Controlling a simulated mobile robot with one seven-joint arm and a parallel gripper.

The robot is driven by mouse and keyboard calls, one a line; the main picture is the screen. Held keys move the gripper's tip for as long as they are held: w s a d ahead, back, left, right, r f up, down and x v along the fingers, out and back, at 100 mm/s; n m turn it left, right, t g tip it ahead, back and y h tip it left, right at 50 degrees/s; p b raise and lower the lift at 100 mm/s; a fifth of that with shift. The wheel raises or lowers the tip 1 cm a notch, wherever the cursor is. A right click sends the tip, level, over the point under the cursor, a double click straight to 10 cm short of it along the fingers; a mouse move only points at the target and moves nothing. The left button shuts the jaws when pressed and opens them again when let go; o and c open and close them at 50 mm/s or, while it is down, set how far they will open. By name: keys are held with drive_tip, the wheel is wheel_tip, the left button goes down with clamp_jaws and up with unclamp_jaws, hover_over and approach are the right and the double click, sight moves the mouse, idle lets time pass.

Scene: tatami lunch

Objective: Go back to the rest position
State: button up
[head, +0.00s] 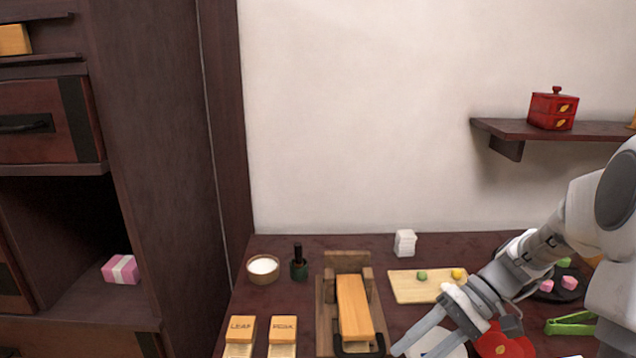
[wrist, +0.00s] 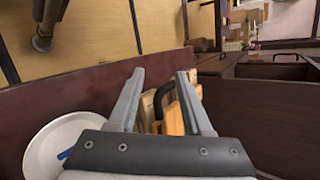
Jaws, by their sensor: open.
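My gripper (head: 435,338) is low at the front of the dark table in the head view, reaching in from the right. Its fingers are spread and I see nothing held between them. In the wrist view my gripper (wrist: 160,76) also shows its two fingers apart. Beyond and partly behind the right finger is an orange wooden block with a black handle (wrist: 173,118). In the head view this block (head: 355,308) lies in a wooden frame (head: 348,262), left of my gripper and apart from it.
A cutting board (head: 405,290) with small green and yellow balls lies behind my gripper. A red item (head: 495,343) and green tongs (head: 572,324) are at right. LEAF (head: 241,328) and PEAK (head: 283,328) blocks stand at left. A white plate (wrist: 50,140) is near my gripper.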

drive_tip(key=s+a+r+n+t+h, duration=0.2)
drive_tip(key=s+r+t+h, duration=0.7)
drive_tip(key=s+r+h, duration=0.15)
wheel_tip(320, 180, up, 20)
drive_tip(key=p, duration=2)
drive_tip(key=shift+f+m, duration=0.2)
drive_tip(key=shift+m, duration=0.1)
drive_tip(key=shift+w+d, duration=0.1)
